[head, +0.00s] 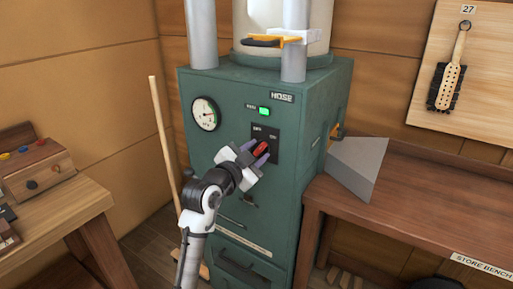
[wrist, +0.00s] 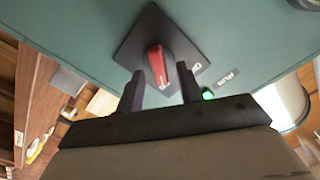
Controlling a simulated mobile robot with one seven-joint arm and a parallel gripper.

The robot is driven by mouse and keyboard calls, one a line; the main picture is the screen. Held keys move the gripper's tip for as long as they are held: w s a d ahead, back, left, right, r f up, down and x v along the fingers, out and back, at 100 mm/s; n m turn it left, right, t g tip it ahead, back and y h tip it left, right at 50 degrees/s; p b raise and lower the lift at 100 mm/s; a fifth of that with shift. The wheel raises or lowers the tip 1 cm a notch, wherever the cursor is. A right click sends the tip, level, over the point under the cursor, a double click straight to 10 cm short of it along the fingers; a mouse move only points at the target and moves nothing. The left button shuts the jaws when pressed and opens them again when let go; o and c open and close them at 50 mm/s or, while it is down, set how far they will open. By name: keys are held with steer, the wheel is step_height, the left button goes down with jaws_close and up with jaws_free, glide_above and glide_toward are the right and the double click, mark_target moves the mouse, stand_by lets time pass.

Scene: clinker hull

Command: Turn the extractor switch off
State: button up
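The green extractor cabinet (head: 225,168) stands in the middle of the head view. Its rotary switch has a red knob (head: 263,147) on a black plate (head: 272,132). The knob also shows in the wrist view (wrist: 157,64), with a pale line along it and an ON label to the right. I cannot tell its exact setting. A green lamp (head: 264,111) glows above the plate. My gripper (head: 256,152) is at the switch. In the wrist view, its two dark fingers (wrist: 159,82) are apart, toward either side of the knob; contact is not clear.
A round gauge (head: 205,113) sits left of the switch. A wooden pole (head: 165,140) leans at the cabinet's left. The store bench (head: 430,215) stands right, with a grey sheet-like piece (head: 357,167) near its left end. Another wooden bench (head: 50,215) is at left.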

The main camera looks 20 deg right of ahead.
steer(key=shift+w+d, duration=0.2)
jaws_close()
steer(key=shift+n, duration=0.4)
steer(key=n+p, duration=0.1)
steer(key=n, duration=0.4)
steer(key=shift+r+n+p, duration=0.15)
steer(key=shift+n+p, duration=0.15)
steer(key=shift+p, duration=0.05)
steer(key=n+p, duration=0.1)
steer(key=n, duration=0.1)
steer(key=n+p, duration=0.1)
steer(key=n, duration=0.2)
steer(key=shift+w+a+p, duration=0.15)
steer(key=shift+w+p, duration=0.05)
steer(key=shift+p, duration=0.1)
steer(key=shift+f+n, duration=0.2)
steer(key=shift+n, duration=0.2)
